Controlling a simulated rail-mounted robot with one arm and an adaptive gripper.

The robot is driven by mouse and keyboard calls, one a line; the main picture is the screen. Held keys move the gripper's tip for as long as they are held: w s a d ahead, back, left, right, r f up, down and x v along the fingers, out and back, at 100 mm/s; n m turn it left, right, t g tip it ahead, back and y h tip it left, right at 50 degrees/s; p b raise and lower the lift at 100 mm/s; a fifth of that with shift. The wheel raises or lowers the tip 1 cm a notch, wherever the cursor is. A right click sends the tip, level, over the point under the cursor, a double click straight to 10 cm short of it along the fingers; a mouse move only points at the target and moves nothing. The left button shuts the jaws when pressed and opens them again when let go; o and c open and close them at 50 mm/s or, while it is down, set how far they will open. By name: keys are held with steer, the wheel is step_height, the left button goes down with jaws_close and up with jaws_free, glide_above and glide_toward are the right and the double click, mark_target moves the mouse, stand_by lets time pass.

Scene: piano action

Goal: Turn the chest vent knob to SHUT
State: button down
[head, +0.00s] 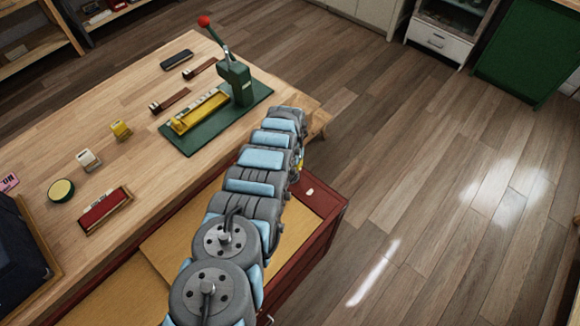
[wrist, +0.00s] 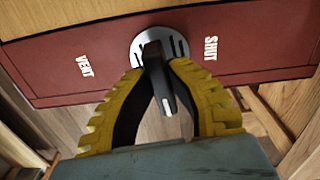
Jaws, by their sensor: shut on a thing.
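The chest vent knob (wrist: 153,52) is a dark bar on a round silver plate (wrist: 181,42), set in the dark red panel of the chest (wrist: 110,38). In the wrist view the label VENT (wrist: 83,65) is left of the plate and SHUT (wrist: 210,48) is right. The bar points down between the labels, toward my palm, with a pale mark near its lower end. My gripper (wrist: 155,68) has its yellow fingers closed on the bar from both sides. In the head view the red chest (head: 325,218) shows beside my arm, which hides the knob.
A wooden workbench (head: 180,205) holds a green press (head: 237,85) with a red-tipped lever, a yellow-and-green fixture (head: 200,112) and several small blocks. The wooden floor (head: 430,180) to the right is clear. A green cabinet (head: 525,50) stands at the far right.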

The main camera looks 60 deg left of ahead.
steer(key=n, duration=0.3)
steer(key=shift+f, duration=0.15)
steer(key=n+b, duration=0.2)
steer(key=n, duration=0.2)
steer(key=shift+w+n, duration=0.1)
steer(key=shift+n, duration=0.3)
steer(key=n+b, duration=0.3)
steer(key=n, duration=0.1)
steer(key=shift+f+b, duration=0.1)
steer(key=shift+b, duration=0.2)
steer(key=n+b, duration=0.2)
steer(key=n, duration=0.2)
steer(key=shift+n+b, duration=0.3)
steer(key=shift+r, duration=0.2)
steer(key=c, duration=1)
jaws_free()
steer(key=shift+r, duration=0.15)
